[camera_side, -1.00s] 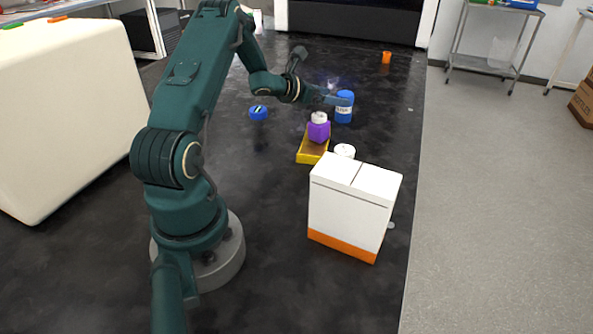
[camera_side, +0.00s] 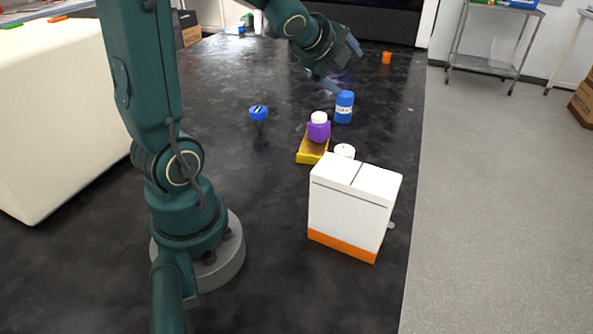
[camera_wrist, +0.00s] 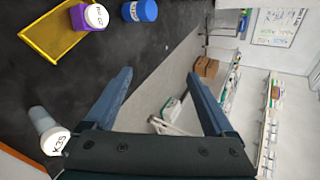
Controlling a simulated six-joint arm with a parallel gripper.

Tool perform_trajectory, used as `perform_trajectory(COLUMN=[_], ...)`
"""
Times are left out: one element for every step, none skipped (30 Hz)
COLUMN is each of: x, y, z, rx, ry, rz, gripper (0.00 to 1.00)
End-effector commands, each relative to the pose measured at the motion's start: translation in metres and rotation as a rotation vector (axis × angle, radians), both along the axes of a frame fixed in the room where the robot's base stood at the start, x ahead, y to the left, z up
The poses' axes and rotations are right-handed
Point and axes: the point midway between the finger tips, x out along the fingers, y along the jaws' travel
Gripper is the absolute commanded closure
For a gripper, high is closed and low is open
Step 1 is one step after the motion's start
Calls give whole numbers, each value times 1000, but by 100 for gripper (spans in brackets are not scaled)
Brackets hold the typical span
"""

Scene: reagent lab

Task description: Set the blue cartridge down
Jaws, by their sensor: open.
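The blue cartridge (camera_side: 344,107), a blue cylinder with a white label, stands upright on the black bench, right of the purple bottle. It also shows at the top of the wrist view (camera_wrist: 140,10), partly cut off by the frame edge. My gripper (camera_side: 343,67) is open and empty, raised above the bench near the cartridge and apart from it. In the wrist view my gripper's fingers (camera_wrist: 159,76) are spread with nothing between them.
A purple bottle with a white cap (camera_side: 319,127) stands on a yellow tray (camera_side: 309,153). Close by are a white-capped container (camera_side: 344,151) and a white box with an orange base (camera_side: 352,210). A blue round object (camera_side: 258,112) and an orange cup (camera_side: 386,57) stand apart.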

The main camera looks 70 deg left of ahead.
Motion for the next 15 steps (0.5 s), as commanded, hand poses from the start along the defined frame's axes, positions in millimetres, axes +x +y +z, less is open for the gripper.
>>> perform_trajectory(x=[-13,-23,-36,-47,-58,-73,-84,-95,-108,-117,-126,-136,-143,-150,-157], y=[-23,-35,-52,-64,-77,-94,-105,-115,-128,-136,-144,-152,-158,-163,-169], z=[6,5,4,3,1,-2,-5,-7,-11,-13,-16,-19,-21,-22,-25], rx=[-121,-206,-317,-401,-485,-592,-668,-737,-816,-867,-914,-969,-1004,-1034,-1070], ry=[-38,-54,-71,-82,-87,-90,-89,-84,-75,-66,-56,-42,-31,-21,-10], rz=[71,126,199,252,307,377,429,477,535,574,611,657,688,714,747], gripper=[12,12,12,12,12,12,12,12,12,12,12,12,12,12,12])
